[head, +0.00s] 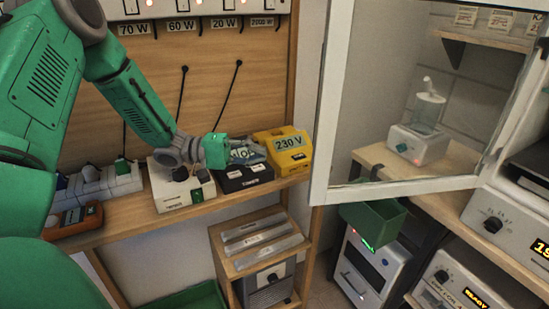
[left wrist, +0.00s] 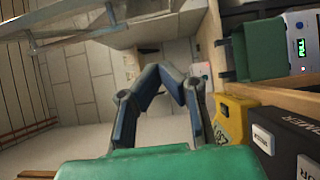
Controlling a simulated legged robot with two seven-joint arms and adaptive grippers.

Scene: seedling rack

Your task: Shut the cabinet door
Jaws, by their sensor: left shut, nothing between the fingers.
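The cabinet door (head: 329,110) is a glass pane in a white frame. It stands open on the right of the head view, and shelves and a small dispenser show through the glass. In the left wrist view, a pale frame (left wrist: 70,43) at the upper left looks like part of the door. My left gripper (head: 262,156) is left of the door's near edge, above the black and yellow boxes, and looks apart from the door. Its blue-grey fingers (left wrist: 176,72) meet at the tips in the left wrist view, shut and empty. My right gripper is not in view.
A yellow 230 V box (head: 290,146), a black box (head: 243,179) and a white box (head: 172,196) stand on the wooden shelf under my left arm. A green bin (head: 375,222) hangs just below the door's bottom edge. White devices (head: 370,262) stand at the lower right.

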